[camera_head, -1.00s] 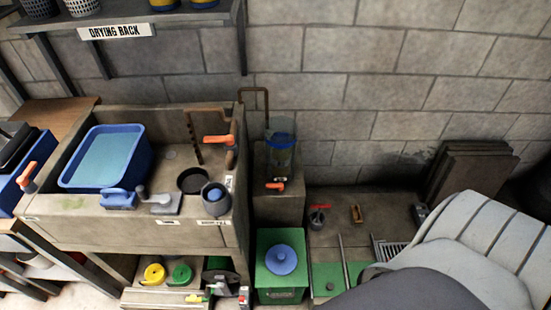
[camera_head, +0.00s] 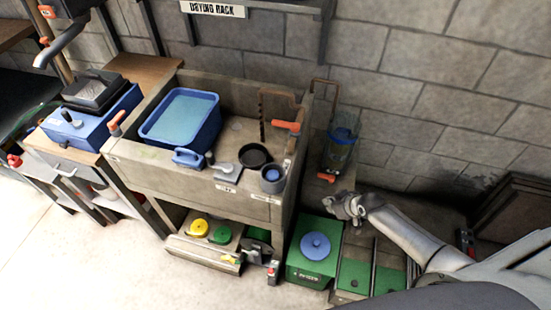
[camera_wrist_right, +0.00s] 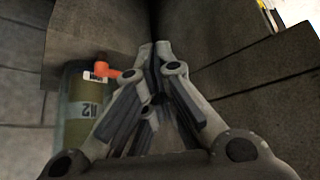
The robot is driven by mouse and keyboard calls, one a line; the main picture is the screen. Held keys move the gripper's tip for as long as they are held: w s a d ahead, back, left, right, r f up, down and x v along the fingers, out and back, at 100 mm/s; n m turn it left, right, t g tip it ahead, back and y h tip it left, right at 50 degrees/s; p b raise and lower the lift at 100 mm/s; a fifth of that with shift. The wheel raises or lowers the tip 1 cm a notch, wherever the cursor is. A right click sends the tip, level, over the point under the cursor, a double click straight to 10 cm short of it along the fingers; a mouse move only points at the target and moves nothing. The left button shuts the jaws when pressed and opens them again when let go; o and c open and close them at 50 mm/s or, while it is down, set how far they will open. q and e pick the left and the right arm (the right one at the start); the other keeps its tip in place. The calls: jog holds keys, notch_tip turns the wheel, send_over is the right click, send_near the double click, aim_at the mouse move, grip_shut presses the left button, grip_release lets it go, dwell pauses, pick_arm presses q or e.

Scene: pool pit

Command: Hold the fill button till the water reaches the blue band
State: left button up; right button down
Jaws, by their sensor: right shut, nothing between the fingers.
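A clear cylinder with a blue band (camera_head: 342,134) stands on a block right of the sink, with an orange tap at its foot. Its water level is too small to tell. It seems to show sideways in the right wrist view (camera_wrist_right: 78,108). A grey round housing with a blue top (camera_head: 272,175) sits on the sink's front right ledge, above a label too small to read surely; it may be the fill button. My right gripper (camera_head: 334,207) is shut and empty, right of the housing and below the cylinder, apparently touching neither. My left gripper is out of view.
A green box with a round blue top (camera_head: 314,246) stands below my right gripper. The sink (camera_head: 235,132) holds a blue tub (camera_head: 153,125). An orange-handled pipe (camera_head: 287,127) rises at its right end. A block wall closes the back.

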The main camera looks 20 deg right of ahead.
jog(key=w+a+r+n+y+p, duration=0.1)
jog(key=w+r, duration=0.2)
jog(key=r, duration=0.4)
jog(key=w+a+r+n+y+p, duration=0.1)
jog(key=w+a+r, duration=0.1)
jog(key=r, duration=0.5)
jog(key=s+a+r+n+y+p, duration=0.1)
jog(key=s+a+r+n, duration=0.1)
jog(key=r, duration=0.5)
jog(key=s+a+r+n+g+y+p, duration=0.1)
jog(key=a+r, duration=0.3)
jog(key=r, duration=0.4)
jog(key=s+a+r+n+y+p, duration=0.1)
jog(key=a+r, duration=0.3)
jog(key=r, duration=0.4)
jog(key=shift+s+n+g+y, duration=0.3)
jog(key=shift+s+n+y, duration=0.1)
jog(key=shift+s+n, duration=0.5)
jog(key=shift+w, duration=0.1)
jog(key=p, duration=0.3)
send_over(274, 175)
notch_tip(274, 175, down, 7)
jog(key=shift+d+r, duration=0.1)
jog(key=shift+r, duration=0.1)
notch_tip(274, 175, down, 4)
jog(key=shift+r+p, duration=0.2)
jog(key=shift+p, duration=0.2)
jog(key=shift+f, duration=0.5)
